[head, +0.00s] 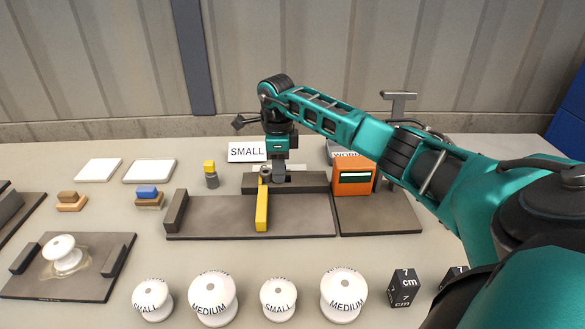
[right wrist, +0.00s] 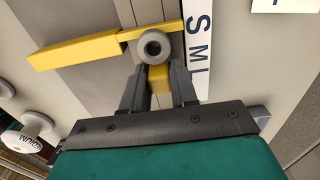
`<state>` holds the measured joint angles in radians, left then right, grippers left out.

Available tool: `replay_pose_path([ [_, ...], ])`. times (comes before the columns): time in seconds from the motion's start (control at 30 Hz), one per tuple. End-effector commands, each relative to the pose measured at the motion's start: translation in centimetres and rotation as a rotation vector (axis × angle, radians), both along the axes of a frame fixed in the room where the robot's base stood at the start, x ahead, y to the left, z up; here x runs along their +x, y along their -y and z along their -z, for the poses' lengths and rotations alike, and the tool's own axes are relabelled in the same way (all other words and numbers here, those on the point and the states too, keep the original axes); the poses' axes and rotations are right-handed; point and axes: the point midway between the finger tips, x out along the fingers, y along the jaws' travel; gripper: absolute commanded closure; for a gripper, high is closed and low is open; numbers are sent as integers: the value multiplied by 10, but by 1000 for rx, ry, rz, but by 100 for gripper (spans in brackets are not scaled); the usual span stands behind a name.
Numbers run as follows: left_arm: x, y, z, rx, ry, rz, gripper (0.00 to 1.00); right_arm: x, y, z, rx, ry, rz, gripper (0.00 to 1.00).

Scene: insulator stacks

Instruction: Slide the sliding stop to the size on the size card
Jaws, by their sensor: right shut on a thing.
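The size card (head: 247,151) reads SMALL and stands at the back of the table. The sliding stop (head: 262,208) is a yellow bar with a round grey knob (right wrist: 153,45), lying across the dark grey board (head: 305,215). My right gripper (head: 279,177) is at the stop's back end. In the right wrist view, its fingers (right wrist: 158,72) are shut on the yellow part just beside the knob. A white scale strip there (right wrist: 198,45) reads S, M, L, and the bar's end lies beside the S. My left gripper is not in view.
White insulators marked SMALL and MEDIUM (head: 213,298) stand along the front. An orange box (head: 354,177) stands right of the board. A tray with a white insulator (head: 65,252) is at left. White plates (head: 149,171) lie at back left.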

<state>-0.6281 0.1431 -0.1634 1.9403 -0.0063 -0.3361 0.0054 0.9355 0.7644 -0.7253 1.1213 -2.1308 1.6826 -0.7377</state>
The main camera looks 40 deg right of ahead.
Motion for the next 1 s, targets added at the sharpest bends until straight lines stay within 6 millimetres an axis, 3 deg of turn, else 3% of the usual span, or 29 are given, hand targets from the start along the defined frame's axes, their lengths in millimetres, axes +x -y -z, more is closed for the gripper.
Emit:
replay_pose_path([
  [0.1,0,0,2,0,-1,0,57,8,-9,0,0,3,-2,100],
  [0.37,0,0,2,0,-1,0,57,9,-11,-1,3,6,-3,100],
  [0.4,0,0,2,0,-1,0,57,9,-12,-1,3,6,-3,70],
  [0.6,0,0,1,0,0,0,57,9,-11,-1,1,3,-2,51],
  [0.87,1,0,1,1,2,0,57,8,-10,-2,-1,2,-1,51],
  [1.0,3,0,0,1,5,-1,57,9,-9,-16,-1,6,0,51],
])
